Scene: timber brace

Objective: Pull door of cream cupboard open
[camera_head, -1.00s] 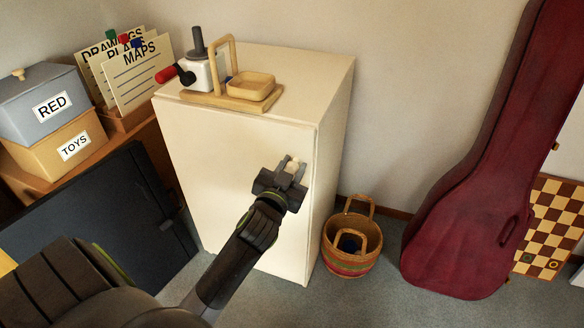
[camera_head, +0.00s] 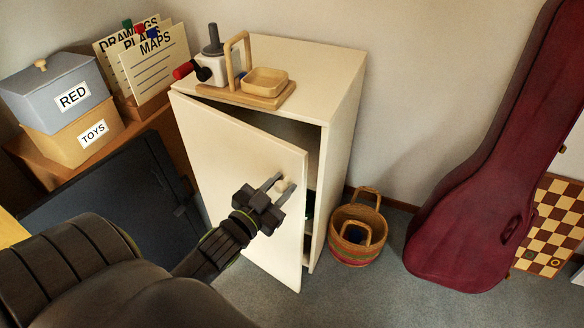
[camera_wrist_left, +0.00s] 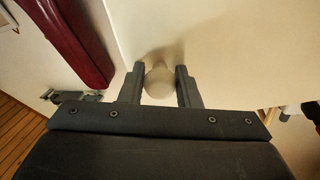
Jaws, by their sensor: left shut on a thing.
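The cream cupboard (camera_head: 345,120) stands against the wall. Its door (camera_head: 225,150) is partly open, swung out from the right side, with a dark gap along its top and right edges. A pale round knob (camera_head: 284,185) sits near the door's right edge. My left gripper (camera_head: 277,183) is shut on the knob. In the left wrist view the knob (camera_wrist_left: 160,82) lies between the two fingers (camera_wrist_left: 160,86), with the cream door face behind it. My right gripper is not in view. Most of the cupboard's inside is hidden by the door.
A wooden stand with a tray (camera_head: 265,84) and a white grinder-like thing (camera_head: 212,66) are on the cupboard top. A woven basket (camera_head: 357,232) and a red instrument case (camera_head: 470,210) stand to the right. A dark panel (camera_head: 110,205) is left of the door.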

